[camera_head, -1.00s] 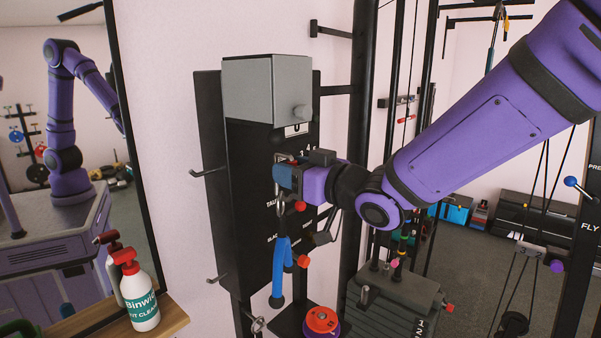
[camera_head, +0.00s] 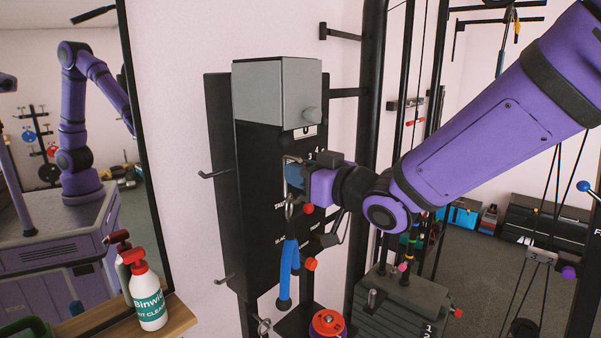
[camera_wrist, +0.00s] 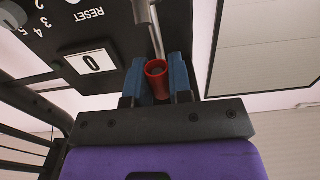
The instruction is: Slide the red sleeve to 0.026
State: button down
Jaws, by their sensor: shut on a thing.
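The red sleeve (camera_wrist: 157,82) is a short open-ended tube on a thin grey rod (camera_wrist: 156,38) in the wrist view. My gripper (camera_wrist: 158,84) has its two blue fingers against the sleeve's left and right sides, shut on it. In the head view my gripper (camera_head: 291,178) is at the front of the black board (camera_head: 262,225), below the grey box. The sleeve is hidden there by the fingers. I cannot read the sleeve's position along a scale.
The grey box (camera_head: 272,95) with a round knob tops the board. Hooks stick out at the board's left. A weight stack (camera_head: 395,305) is to the right.

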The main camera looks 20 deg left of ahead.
jog(key=shift+f, duration=1.1)
jog(key=c, duration=0.9)
grip_release()
jog(key=shift+c, duration=0.2)
jog(key=shift+d, duration=0.1)
jog(key=d+r+m+t+h, duration=0.2)
jog(key=d+m+t+h, duration=0.3)
jog(key=d, duration=1.2)
jog(key=d+r+m+h, duration=0.1)
jog(key=d+m+h, duration=0.2)
jog(key=d+h, duration=0.85)
jog(key=s+d+f+m+g, duration=0.1)
jog(key=s+d+m+g, duration=0.4)
jog(key=s+d, duration=1.4)
jog(key=shift+s+d+f+m+g, duration=0.3)
jog(key=shift+s+d+f+g, duration=0.1)
jog(key=shift+s+g, duration=0.35)
